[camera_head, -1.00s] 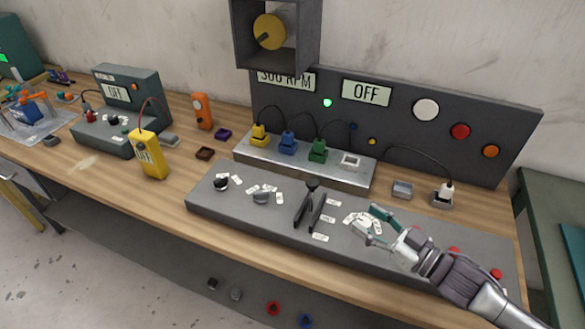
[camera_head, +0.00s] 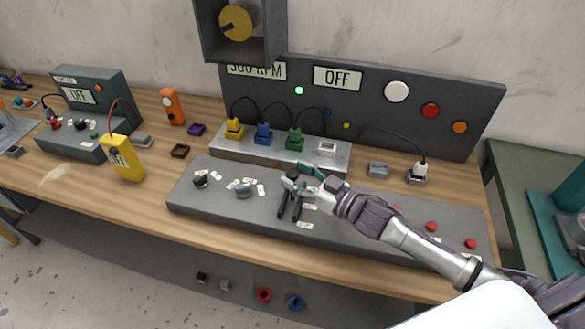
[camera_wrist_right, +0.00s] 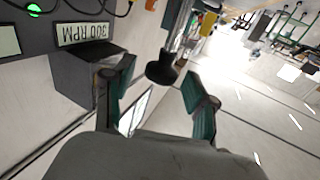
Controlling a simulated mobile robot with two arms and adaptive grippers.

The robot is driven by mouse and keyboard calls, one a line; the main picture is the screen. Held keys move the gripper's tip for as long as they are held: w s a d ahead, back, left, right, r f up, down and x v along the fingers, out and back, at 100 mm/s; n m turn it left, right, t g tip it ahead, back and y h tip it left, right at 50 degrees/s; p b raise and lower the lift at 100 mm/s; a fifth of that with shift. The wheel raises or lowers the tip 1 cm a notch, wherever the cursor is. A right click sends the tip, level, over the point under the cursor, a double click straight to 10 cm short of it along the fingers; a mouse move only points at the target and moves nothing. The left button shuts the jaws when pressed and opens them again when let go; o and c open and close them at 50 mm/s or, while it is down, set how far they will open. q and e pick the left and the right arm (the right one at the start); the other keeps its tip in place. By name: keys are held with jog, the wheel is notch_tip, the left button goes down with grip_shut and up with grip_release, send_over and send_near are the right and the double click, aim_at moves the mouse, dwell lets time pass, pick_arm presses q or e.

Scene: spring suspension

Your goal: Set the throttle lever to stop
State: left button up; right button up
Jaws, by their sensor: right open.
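The throttle lever (camera_head: 284,206), dark with a knob at its top, stands on the grey sloped console in the middle of the bench. White labels (camera_head: 305,225) lie beside its slot. My right gripper (camera_head: 298,178) is at the top of the lever and partly hides the knob in the head view. In the right wrist view the black knob (camera_wrist_right: 163,70) shows between the two green fingertips, with gaps on both sides. The right gripper (camera_wrist_right: 160,88) is open. I cannot tell whether a finger touches the knob. My left gripper is not in view.
Rotary knobs (camera_head: 201,180) sit on the console left of the lever, and red buttons (camera_head: 470,243) to its right. Behind stand plugs with cables (camera_head: 295,140) and an upright panel reading OFF (camera_head: 338,78). A yellow meter (camera_head: 122,158) is at the left.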

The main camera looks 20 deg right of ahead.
jog(key=shift+w+a, duration=0.45)
jog(key=shift+w, duration=0.15)
grip_shut()
